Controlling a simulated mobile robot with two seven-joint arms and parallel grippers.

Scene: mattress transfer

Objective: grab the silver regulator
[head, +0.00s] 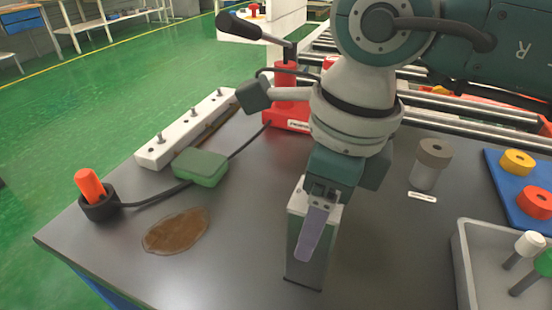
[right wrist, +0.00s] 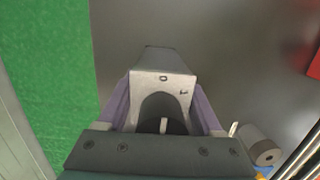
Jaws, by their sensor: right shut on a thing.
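The silver regulator (head: 295,228) is a box-shaped grey block standing upright on the dark table, with a pale top and a darker lower part. My right gripper (head: 313,232) comes down on it from above, with a purple finger along its near side. In the right wrist view the silver regulator (right wrist: 162,84) sits between the two purple fingers of my right gripper (right wrist: 162,104), which is shut on it. A dark arched recess shows in the block there. Its base appears at table level; I cannot tell whether it is lifted. My left gripper is not in view.
A grey cylinder (head: 430,168) stands to the right, near a blue board (head: 508,190) and a grey tray (head: 463,262). On the left are a green box (head: 201,167), an orange-handled tool in a black holder (head: 99,208), a brown stain (head: 175,231) and a white strip (head: 160,152).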

